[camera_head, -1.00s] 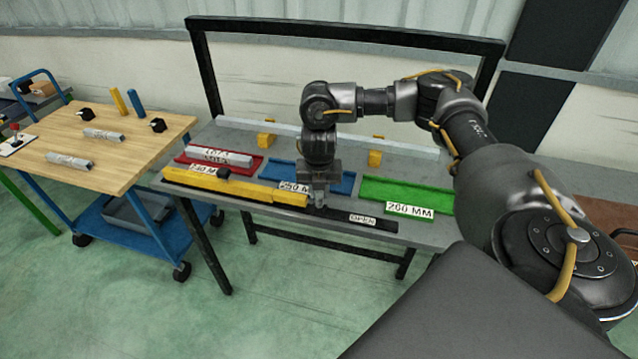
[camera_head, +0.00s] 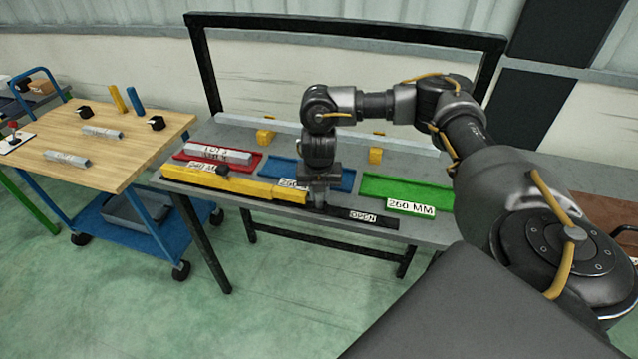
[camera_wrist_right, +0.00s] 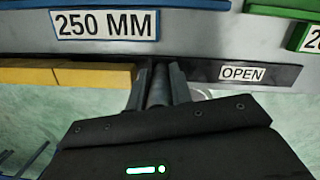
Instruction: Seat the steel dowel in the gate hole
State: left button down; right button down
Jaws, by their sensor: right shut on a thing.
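My right gripper (camera_head: 318,203) points down at the table's front edge, at the right end of the yellow bar (camera_head: 262,190). In the right wrist view, its fingers (camera_wrist_right: 158,84) are shut on a dark grey cylinder, which looks like the steel dowel (camera_wrist_right: 158,90). The dowel stands between the fingers, and its lower end is hidden. A dark rail marked OPEN (camera_wrist_right: 243,73) runs right from the fingers, and the yellow bar (camera_wrist_right: 70,75) ends just left of them. I cannot make out the gate hole, nor whether the dowel is in it. My left gripper is not in view.
A red tray with a grey bar (camera_head: 218,153), a blue tray (camera_head: 340,181) and a green tray (camera_head: 385,187) lie behind the rail. A black frame (camera_head: 350,29) stands over the table's back. A wooden-topped cart (camera_head: 120,165) stands at the left.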

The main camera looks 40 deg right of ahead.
jog(key=c, duration=1.2)
grip_release()
jog(key=shift+o, duration=0.2)
jog(key=r, duration=0.6)
jog(key=s+a+r+p, duration=0.1)
jog(key=r, duration=0.2)
jog(key=shift+r, duration=0.3)
jog(key=shift+s+r, duration=0.2)
jog(key=shift+r, duration=0.4)
